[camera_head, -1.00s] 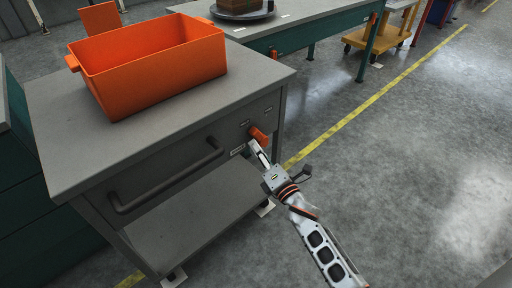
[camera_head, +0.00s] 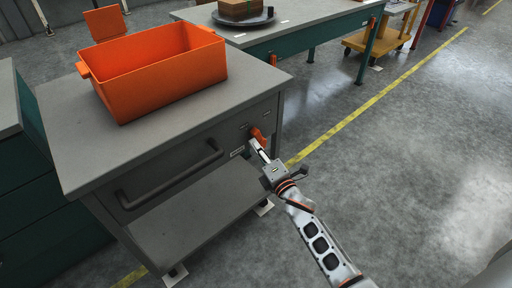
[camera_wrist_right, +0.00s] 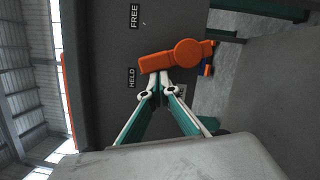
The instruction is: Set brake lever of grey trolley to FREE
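The grey trolley (camera_head: 75,150) stands at the left with an orange brake lever (camera_head: 257,137) on its front panel, near the right end. In the right wrist view the lever (camera_wrist_right: 188,52) has a round hub, and its handle reaches left to between the FREE label (camera_wrist_right: 134,15) and the HELD label (camera_wrist_right: 131,77), nearer HELD. My right gripper (camera_head: 258,148) is at the lever. In the wrist view its fingertips (camera_wrist_right: 159,74) are close together, at the HELD-side edge of the handle, seemingly touching it. The handle is not between them. My left gripper is out of view.
An orange bin (camera_head: 160,80) sits on the trolley top. A dark bar handle (camera_head: 170,175) runs along the front panel. A green-legged table (camera_head: 300,22) stands behind, with a yellow trolley (camera_head: 375,42) beyond. The floor at the right is clear.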

